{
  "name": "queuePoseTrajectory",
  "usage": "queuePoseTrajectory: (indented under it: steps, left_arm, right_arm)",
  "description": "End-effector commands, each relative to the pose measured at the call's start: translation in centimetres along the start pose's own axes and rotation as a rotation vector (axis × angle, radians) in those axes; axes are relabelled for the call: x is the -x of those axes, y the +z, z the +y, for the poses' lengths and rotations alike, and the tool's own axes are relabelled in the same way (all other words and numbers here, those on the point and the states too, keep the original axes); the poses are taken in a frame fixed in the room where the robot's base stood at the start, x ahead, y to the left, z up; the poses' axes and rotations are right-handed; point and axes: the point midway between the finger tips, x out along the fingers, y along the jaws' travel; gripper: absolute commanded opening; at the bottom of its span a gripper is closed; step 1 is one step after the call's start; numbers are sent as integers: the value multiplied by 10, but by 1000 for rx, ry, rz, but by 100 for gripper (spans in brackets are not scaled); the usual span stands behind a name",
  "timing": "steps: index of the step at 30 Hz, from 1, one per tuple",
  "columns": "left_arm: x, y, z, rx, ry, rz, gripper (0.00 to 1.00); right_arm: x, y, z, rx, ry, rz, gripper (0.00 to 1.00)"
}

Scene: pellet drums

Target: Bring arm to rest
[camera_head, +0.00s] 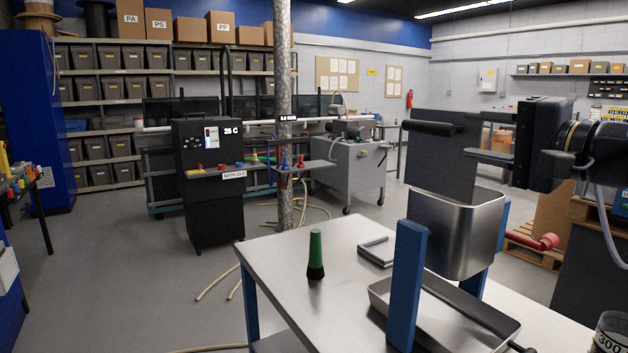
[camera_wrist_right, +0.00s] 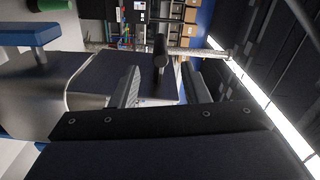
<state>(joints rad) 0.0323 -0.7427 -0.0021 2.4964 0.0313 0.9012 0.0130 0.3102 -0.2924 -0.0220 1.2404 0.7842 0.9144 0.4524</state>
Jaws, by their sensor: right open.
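My right arm comes in from the right in the head view. Its gripper (camera_head: 484,148) points left, beside a dark upright panel with a black bar handle (camera_head: 432,128) above a steel bin (camera_head: 455,232). In the right wrist view the two grey fingers of the gripper (camera_wrist_right: 160,76) stand apart. The bar handle also shows in the wrist view (camera_wrist_right: 160,50), beyond and between the fingertips; contact cannot be seen. My left arm and gripper are not in view.
The steel table (camera_head: 290,258) carries a green-and-black tool (camera_head: 316,255), a blue post (camera_head: 407,285) and a steel tray (camera_head: 450,318). A clear container (camera_head: 608,335) stands at lower right. A metal column (camera_head: 284,110) rises behind the table. Open floor lies to the left.

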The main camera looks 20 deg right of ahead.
Motion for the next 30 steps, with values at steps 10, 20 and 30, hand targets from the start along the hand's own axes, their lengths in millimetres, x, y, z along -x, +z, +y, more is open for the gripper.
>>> queuePoseTrajectory:
  steps: [10, 20, 30]
  left_arm:
    - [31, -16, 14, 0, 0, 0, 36]
    - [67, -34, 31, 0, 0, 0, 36]
    - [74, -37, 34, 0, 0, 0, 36]
  right_arm:
    - [2, 78, 91, 176, 281, -158, 41]
    - [77, 219, 262, 602, 648, -563, 41]
    - [118, 258, 321, 768, 733, -729, 41]
